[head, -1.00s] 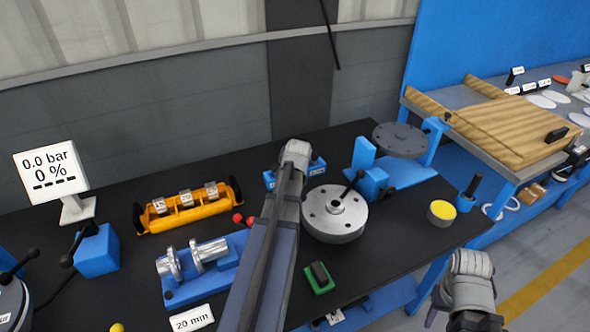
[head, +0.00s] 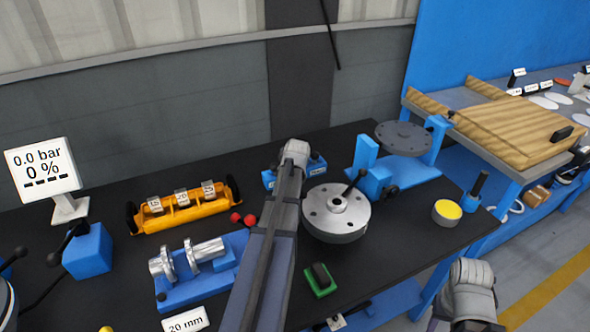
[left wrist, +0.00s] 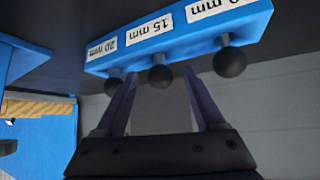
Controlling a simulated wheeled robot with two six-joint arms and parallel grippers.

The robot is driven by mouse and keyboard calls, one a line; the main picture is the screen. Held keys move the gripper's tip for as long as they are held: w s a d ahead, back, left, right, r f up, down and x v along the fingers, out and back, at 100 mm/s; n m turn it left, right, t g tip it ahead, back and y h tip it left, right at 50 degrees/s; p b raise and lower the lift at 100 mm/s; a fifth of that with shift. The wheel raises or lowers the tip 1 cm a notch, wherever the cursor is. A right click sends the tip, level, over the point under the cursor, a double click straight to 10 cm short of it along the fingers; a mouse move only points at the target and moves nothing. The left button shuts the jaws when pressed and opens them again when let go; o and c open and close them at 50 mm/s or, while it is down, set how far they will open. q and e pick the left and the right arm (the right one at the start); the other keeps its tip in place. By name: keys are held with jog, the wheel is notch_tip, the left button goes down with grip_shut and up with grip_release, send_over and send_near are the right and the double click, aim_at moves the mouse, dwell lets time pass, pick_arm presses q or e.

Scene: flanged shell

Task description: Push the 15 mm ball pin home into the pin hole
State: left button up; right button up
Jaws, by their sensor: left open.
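In the left wrist view a blue pin holder (left wrist: 180,45) carries labels, one reading 15 mm and one 20 mm. Three dark ball ends stick out along its edge. The 15 mm ball pin's ball (left wrist: 161,77) is the middle one, in the holder below its label. My left gripper (left wrist: 162,85) is open, its fingers on either side of that ball with a gap visible. In the head view the holder (head: 318,164) is partly covered by my left arm, which hides the left jaws. My right arm is at lower right; its jaws do not show. I cannot make out the pin hole.
A grey flanged disc (head: 336,222) with a black handle stands right of my left arm. A blue stand (head: 366,150) holding a dark disc is behind it. An orange rack (head: 182,207) and a blue shaft fixture (head: 200,285) are left. A yellow-topped cylinder (head: 447,211) stands near the right edge.

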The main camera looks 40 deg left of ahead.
pick_arm(q)
jog(key=shift+b+x, duration=0.4)
jog(key=shift+x, duration=0.65)
grip_shut()
